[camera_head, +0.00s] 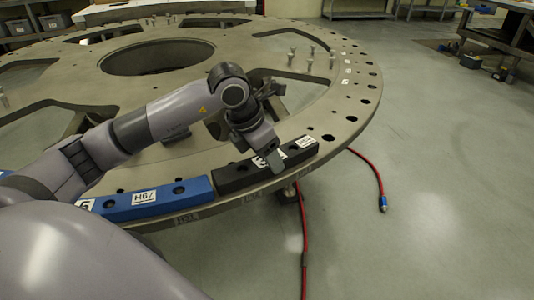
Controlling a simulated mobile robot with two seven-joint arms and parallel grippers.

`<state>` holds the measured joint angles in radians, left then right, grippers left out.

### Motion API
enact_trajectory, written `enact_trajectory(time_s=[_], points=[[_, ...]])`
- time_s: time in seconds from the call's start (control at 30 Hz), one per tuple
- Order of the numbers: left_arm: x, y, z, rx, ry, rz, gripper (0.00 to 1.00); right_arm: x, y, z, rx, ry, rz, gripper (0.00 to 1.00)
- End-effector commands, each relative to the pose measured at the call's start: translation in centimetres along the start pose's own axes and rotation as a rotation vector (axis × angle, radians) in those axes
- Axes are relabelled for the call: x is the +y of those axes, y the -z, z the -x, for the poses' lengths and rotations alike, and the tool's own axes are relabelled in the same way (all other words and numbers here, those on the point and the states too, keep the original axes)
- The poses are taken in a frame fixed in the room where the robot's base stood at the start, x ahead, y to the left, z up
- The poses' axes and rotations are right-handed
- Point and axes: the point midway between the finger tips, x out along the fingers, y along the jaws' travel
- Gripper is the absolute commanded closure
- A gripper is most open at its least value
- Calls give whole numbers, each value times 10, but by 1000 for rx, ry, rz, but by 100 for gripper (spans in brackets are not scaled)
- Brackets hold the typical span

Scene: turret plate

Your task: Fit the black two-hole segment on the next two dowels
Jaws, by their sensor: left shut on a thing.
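The black two-hole segment (235,178) lies along the near rim of the turret plate, with white labels on its top. My left gripper (270,162) is shut on it near its middle, fingers pointing down, and hides part of its top. Its left end is close to the right end of the blue segment (165,201) marked H67. The dowels under the black segment are hidden, and I cannot tell if it is fully down on the plate. My right gripper is not in view.
The round grey turret plate (115,177) has large cut-outs and a row of rim holes (352,119) to the right of the black segment. Several upright pins (291,57) stand farther back. A red hose (370,168) lies on the floor. Benches stand behind.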

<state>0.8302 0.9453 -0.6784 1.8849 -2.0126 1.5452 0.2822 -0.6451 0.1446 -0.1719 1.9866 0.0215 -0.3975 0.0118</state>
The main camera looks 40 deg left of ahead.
Motion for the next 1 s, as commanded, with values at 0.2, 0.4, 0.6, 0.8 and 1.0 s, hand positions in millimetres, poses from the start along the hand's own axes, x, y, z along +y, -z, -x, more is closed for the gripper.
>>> enact_trajectory(time_s=[0.2, 0.4, 0.6, 0.8, 1.0], points=[[0, -1, 1, -3, -1, 0, 90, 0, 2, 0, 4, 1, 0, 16], [0, -1, 1, -3, -1, 0, 43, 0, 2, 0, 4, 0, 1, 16], [0, 0, 1, -2, 0, 0, 16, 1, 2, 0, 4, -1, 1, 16], [0, 0, 2, 1, 0, 0, 16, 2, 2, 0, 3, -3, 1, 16], [1, -1, 28, -4, -3, -1, 16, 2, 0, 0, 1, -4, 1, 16]])
